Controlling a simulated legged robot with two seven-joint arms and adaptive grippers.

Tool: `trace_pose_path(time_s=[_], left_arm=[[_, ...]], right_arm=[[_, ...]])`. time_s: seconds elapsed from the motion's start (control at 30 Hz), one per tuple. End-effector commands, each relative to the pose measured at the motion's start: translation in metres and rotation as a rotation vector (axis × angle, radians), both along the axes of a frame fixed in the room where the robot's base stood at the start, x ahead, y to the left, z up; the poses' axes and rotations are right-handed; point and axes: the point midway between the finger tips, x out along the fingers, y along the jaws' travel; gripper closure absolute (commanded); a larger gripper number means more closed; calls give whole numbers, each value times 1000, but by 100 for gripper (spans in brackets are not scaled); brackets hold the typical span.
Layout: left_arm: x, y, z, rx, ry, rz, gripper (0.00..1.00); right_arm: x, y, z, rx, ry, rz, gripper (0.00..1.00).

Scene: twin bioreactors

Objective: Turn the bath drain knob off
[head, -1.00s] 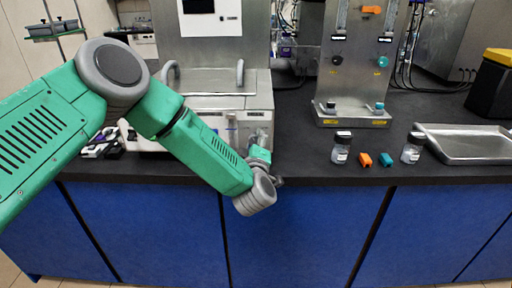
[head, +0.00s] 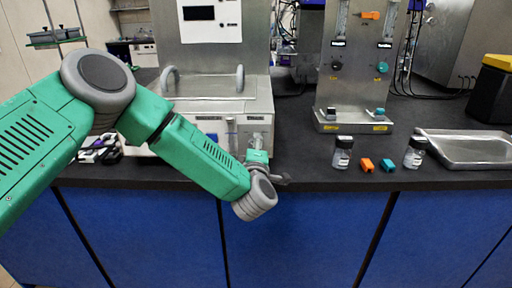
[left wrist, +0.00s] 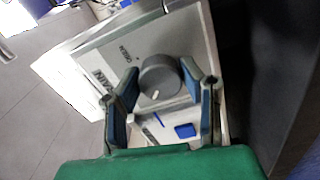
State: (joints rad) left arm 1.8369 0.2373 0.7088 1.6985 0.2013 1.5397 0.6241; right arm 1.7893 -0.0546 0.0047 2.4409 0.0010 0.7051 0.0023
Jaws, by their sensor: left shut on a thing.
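The drain knob (left wrist: 160,78) is a round dark grey knob with a short white mark, on a pale panel lettered "DRAIN" in the left wrist view. My left gripper (left wrist: 162,95) has its two blue-padded fingers on either side of the knob and is shut on it. In the head view my left gripper (head: 283,181) is at the front right lower side of the steel bath (head: 262,98), and my own arm hides the knob there. A blue square (left wrist: 185,130) shows on the panel below the knob. My right gripper is not in view.
A steel stand (head: 325,95) with knobs and tubes is at the back. Two small jars (head: 343,158) (head: 415,157), an orange block (head: 367,165) and a teal block (head: 388,166) lie by a metal tray (head: 470,160). The black bench edge (head: 330,187) runs below.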

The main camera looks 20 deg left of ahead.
Motion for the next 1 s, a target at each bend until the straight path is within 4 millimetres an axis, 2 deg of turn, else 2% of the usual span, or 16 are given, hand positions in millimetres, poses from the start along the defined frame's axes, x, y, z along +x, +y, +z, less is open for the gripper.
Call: trace_pose_path(time_s=[0.13, 0.17, 0.2, 0.5, 0.63, 0.77, 1.0], left_arm=[[-2, 0, -5, 0, 12, -2, 95], [-2, 0, -5, 0, 12, -2, 59], [-2, 0, -5, 0, 12, -2, 45], [-2, 0, -2, 1, 5, -1, 45], [-9, -3, -2, 0, 6, -2, 45], [-29, -9, -2, -1, 7, -4, 45], [-79, -23, -4, 0, 9, -4, 45]], right_arm=[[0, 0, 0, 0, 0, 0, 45], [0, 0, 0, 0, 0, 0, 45], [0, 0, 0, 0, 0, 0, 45], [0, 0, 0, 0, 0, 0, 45], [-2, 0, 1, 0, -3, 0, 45], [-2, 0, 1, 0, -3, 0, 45], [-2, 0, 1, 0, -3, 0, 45]])
